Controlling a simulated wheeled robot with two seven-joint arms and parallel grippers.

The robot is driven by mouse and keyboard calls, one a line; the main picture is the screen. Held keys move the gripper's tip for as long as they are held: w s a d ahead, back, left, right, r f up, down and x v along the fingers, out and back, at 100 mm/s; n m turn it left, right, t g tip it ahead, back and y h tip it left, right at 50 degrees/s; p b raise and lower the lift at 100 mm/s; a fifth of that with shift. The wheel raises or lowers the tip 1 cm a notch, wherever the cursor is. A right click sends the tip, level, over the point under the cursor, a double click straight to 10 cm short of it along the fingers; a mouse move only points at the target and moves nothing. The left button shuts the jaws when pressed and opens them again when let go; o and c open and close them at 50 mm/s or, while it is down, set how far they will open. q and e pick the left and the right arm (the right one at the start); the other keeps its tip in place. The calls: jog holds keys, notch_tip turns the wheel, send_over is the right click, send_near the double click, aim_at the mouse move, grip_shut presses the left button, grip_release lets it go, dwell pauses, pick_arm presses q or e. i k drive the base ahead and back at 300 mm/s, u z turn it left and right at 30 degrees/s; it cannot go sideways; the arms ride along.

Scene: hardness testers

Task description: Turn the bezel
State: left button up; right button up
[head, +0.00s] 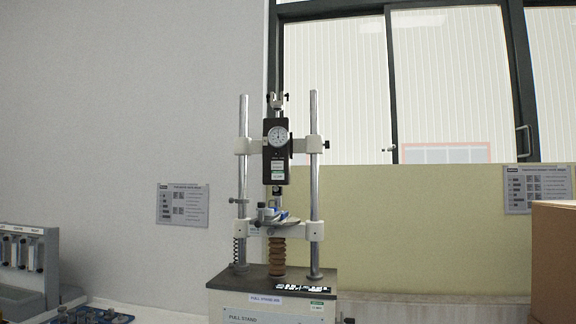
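A round white dial with its bezel (277,136) sits on the upper front of a black gauge body (275,163). The gauge is mounted upright between two metal posts of a pull stand (265,303), held by a pale crossbar. The dial is small here, so its pointer and markings cannot be read clearly. Below the gauge is a clamp-like part with blue and grey pieces (272,216), above a brown ribbed column (277,257). Neither of my grippers shows in the head view, and nothing covers the dial.
A grey device with several vertical tubes (24,255) stands at the far left, with a blue item (90,315) in front of it. A cardboard box (553,262) is at the right edge. A wall and window are behind. The space before the dial looks clear.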

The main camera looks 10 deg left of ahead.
aim_at(275, 142)
jog(key=u, duration=0.05)
jog(key=i, duration=0.75)
jog(key=u, duration=0.85)
jog(key=k, duration=0.55)
jog(key=u, duration=0.8)
jog(key=i, duration=0.85)
jog(key=z, duration=0.7)
